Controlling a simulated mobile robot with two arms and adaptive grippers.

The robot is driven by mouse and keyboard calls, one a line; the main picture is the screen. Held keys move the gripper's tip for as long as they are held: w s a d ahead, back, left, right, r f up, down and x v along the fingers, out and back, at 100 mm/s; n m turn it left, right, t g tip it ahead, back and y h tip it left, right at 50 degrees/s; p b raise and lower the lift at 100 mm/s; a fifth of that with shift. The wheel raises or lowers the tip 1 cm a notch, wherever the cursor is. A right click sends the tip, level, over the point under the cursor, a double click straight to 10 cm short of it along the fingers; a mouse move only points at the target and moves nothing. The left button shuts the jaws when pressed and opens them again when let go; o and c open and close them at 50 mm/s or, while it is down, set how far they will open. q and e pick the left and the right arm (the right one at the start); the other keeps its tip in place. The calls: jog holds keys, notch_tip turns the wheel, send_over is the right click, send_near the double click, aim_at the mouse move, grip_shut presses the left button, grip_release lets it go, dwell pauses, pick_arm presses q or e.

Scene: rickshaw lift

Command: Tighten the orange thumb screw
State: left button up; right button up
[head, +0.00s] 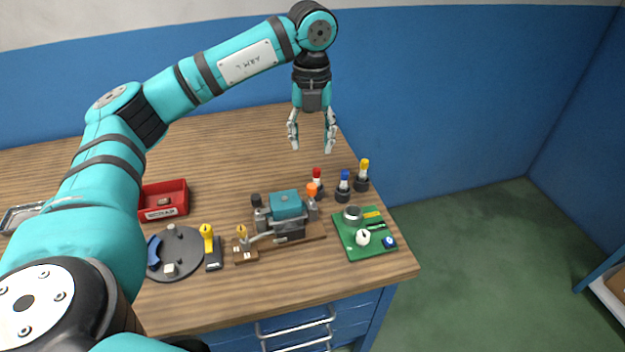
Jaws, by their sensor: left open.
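The orange thumb screw (312,190) sits at the right end of a grey and teal fixture (287,208) on a wooden base. It is small, and its threads and seating are too small to make out. My left gripper (312,145) points straight down above the back right part of the table. Its two fingers are spread apart with nothing between them. It appears above and behind the orange screw, apart from it. My right gripper is not in the head view.
A green board (380,247) with small parts lies at the front right. A grey round plate (190,245), a yellow-handled item (207,240) and a red bin (163,203) are left. The back of the wooden table (230,135) is clear.

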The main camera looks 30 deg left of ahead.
aim_at(312, 186)
pick_arm(q)
notch_tip(312, 186, down, 13)
jog(key=shift+r+p, duration=0.15)
jog(key=shift+p, duration=0.9)
grip_shut()
